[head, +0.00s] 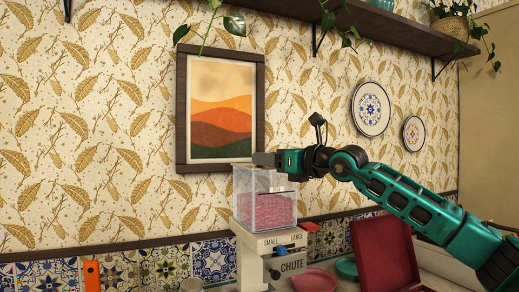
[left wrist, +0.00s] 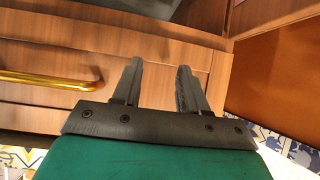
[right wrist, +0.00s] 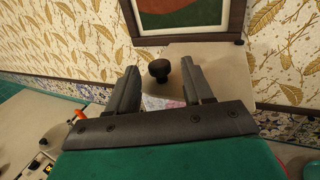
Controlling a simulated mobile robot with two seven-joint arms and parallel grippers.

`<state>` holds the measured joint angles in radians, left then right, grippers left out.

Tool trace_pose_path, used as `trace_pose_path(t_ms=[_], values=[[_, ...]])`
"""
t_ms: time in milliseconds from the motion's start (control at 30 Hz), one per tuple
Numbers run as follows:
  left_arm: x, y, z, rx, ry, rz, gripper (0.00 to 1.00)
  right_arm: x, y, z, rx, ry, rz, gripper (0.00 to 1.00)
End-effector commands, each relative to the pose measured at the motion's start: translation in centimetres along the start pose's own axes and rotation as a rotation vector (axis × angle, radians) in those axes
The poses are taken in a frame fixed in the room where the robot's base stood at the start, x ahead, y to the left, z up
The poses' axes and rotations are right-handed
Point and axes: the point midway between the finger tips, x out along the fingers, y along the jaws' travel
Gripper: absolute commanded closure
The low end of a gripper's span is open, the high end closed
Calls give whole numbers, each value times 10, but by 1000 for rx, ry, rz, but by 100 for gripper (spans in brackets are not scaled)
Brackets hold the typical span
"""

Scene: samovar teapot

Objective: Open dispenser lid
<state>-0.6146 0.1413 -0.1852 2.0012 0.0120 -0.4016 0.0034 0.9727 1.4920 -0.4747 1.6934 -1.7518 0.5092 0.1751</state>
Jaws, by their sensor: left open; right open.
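The dispenser (head: 264,212) stands against the tiled wall in the head view, a clear box of pink grains on a pale base marked SMALL, LARGE and CHUTE. My right gripper (head: 263,159) is at the top of the box, coming in from the right, and hides part of the lid. In the right wrist view, the pale lid (right wrist: 222,72) carries a black round knob (right wrist: 159,69). The knob lies between the open fingers of the right gripper (right wrist: 158,67), with gaps at both sides. My left gripper (left wrist: 159,66) is open and empty, before a wooden cabinet front.
An open dark red box (head: 383,252) and a pink dish (head: 315,279) are right of the dispenser. A framed picture (head: 221,108) hangs behind it. A shelf with plants runs overhead. A brass handle (left wrist: 45,80) shows on the cabinet in the left wrist view.

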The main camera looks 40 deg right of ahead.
Motion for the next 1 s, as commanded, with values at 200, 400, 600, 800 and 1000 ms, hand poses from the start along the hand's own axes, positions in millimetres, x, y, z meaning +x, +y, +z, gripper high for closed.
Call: trace_pose_path(t_ms=[200, 400, 600, 800, 1000], values=[[-6, -5, -4, 7, -1, -12, 57, 26, 1, 3, 3, -2, 2, 49], [-7, -6, -5, 9, 6, -15, 57, 35, 1, 0, 0, 0, 1, 49], [-6, -7, -2, 10, 1, -16, 57, 35, 1, 0, -1, 0, 0, 49], [-6, -7, -1, 11, -4, -16, 57, 35, 1, 0, -1, 0, 0, 61], [-7, -7, -1, 11, -5, -16, 57, 35, 1, 0, -1, 1, 0, 81]])
